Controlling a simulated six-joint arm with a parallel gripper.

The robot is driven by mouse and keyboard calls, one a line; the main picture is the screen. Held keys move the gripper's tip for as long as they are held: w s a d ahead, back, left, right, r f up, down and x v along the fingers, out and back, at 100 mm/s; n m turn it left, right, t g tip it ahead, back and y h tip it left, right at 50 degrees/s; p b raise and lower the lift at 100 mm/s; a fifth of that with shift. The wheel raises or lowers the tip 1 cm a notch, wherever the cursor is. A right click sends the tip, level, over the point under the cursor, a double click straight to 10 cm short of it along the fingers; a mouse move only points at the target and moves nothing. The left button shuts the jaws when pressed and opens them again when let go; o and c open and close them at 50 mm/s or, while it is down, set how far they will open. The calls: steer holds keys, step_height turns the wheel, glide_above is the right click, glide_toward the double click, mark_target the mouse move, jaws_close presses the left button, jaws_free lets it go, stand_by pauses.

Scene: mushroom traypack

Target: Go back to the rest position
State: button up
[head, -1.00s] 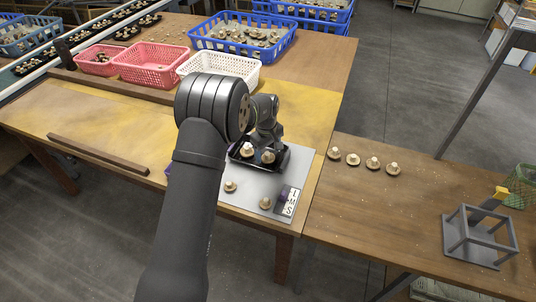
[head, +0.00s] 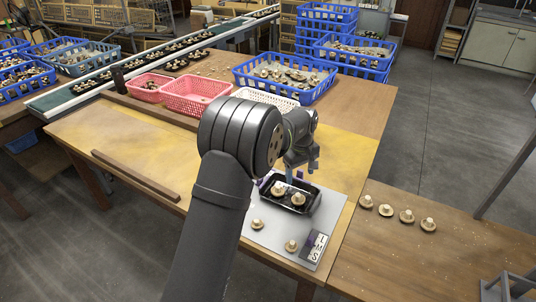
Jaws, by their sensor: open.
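My gripper (head: 302,170) is in the middle of the head view, apart from and just above the far side of the black tray (head: 309,207). Its fingers are open and nothing shows between them. The tray lies on a grey board (head: 270,240) and holds two pale mushrooms, one at the left (head: 279,187) and one nearer the middle (head: 298,199). Two more mushrooms sit on the bare board in front of the tray, one left (head: 257,224) and one right (head: 291,246). My arm hides part of the board and table.
A size label (head: 315,247) lies at the board's right edge. Several mushrooms (head: 407,216) stand in a row on the right table (head: 400,260). Pink baskets (head: 196,95), a white basket (head: 265,97) and a blue crate (head: 285,77) stand behind my arm. A wooden strip (head: 135,175) lies left.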

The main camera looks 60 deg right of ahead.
mark_target(299, 194)
steer(key=f, duration=1.1)
steer(key=shift+s+d+f, duration=0.15)
steer(key=shift+d+f, duration=0.05)
steer(key=shift+f, duration=0.05)
steer(key=shift+d, duration=0.1)
step_height(299, 194, up, 3)
steer(key=shift+f, duration=0.1)
steer(key=shift+r, duration=0.3)
steer(key=shift+f, duration=0.1)
